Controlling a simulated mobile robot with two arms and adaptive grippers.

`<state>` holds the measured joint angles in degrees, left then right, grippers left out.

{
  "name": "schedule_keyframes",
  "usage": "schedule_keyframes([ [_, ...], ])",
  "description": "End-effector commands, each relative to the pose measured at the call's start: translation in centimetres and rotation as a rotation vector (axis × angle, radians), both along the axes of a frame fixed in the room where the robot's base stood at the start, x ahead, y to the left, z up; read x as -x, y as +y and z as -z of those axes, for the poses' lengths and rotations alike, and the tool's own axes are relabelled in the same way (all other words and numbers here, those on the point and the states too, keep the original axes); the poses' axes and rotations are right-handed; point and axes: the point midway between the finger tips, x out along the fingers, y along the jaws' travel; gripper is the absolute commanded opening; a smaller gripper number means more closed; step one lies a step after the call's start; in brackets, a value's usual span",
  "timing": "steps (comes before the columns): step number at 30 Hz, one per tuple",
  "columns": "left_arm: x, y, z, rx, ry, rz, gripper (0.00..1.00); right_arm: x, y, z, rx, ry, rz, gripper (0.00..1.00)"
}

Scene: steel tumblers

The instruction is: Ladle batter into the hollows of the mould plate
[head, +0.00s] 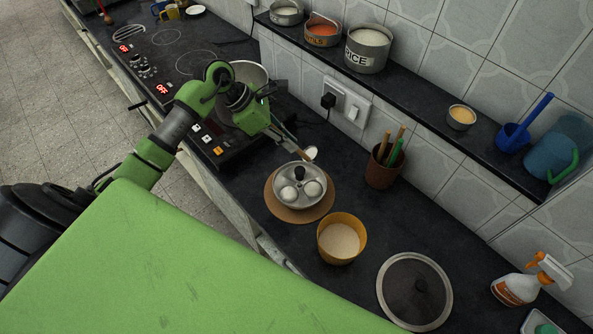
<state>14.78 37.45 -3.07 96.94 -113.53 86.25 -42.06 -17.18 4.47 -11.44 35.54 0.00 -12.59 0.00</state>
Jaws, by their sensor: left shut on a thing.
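My left gripper (277,132) is shut on a ladle, whose small bowl (311,153) looks white inside. The ladle is just beyond the far right rim of the mould plate (319,174). The mould plate is round and steel with a dark knob at its middle. Two of its near hollows show white, rounded batter; its far hollows are hard to make out. It sits on a round brown board (283,214). A yellow bowl (325,250) of pale batter (341,238) stands nearer, right of the board. My right gripper is out of view.
A cooker with a large pan (249,74) lies behind my left arm. A brown pot of utensils (382,172) stands right of the plate. A glass lid (414,292) and spray bottle (520,288) are near right. A wall shelf (420,98) holds tins and a blue scoop.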

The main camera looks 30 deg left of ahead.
Motion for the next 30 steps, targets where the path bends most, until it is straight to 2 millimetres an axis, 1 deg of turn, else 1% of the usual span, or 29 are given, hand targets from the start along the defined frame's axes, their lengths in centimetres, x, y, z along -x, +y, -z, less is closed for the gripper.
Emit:
schedule_keyframes([
  [15, 1.3, 2.2, -0.5, 0.127, -0.067, -0.003, 0.0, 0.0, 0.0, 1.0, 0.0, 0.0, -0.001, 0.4],
  [30, 1.5, 2.9, 0.2, 0.197, -0.108, -0.002, 0.0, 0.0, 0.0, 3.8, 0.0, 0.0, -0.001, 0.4],
])
